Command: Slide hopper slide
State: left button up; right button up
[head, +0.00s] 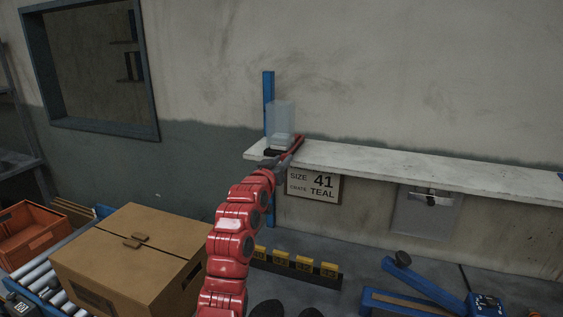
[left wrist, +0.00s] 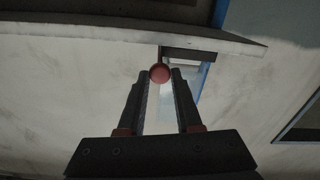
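The hopper (head: 281,117) is a clear, pale box beside a blue post at the left end of a white shelf. My left gripper (head: 282,155) is at the shelf's left end, just below the hopper; its fingers are small and dark there. In the left wrist view, a round red knob (left wrist: 160,73) sits between the tips of my left gripper (left wrist: 160,76). The fingers are apart, one on each side of the knob; firm contact does not show. A pale blue, clear part (left wrist: 184,78) shows behind the knob. My right gripper is not in view.
The white shelf (head: 430,172) runs right along the wall. Below it hangs a size 41 teal sign (head: 313,185). A cardboard box (head: 130,258) and an orange crate (head: 32,235) stand at left. A yellow-tagged rack (head: 297,267) and blue tool (head: 420,287) lie below.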

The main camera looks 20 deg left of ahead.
pick_arm(q)
grip_shut()
dwell(1.0)
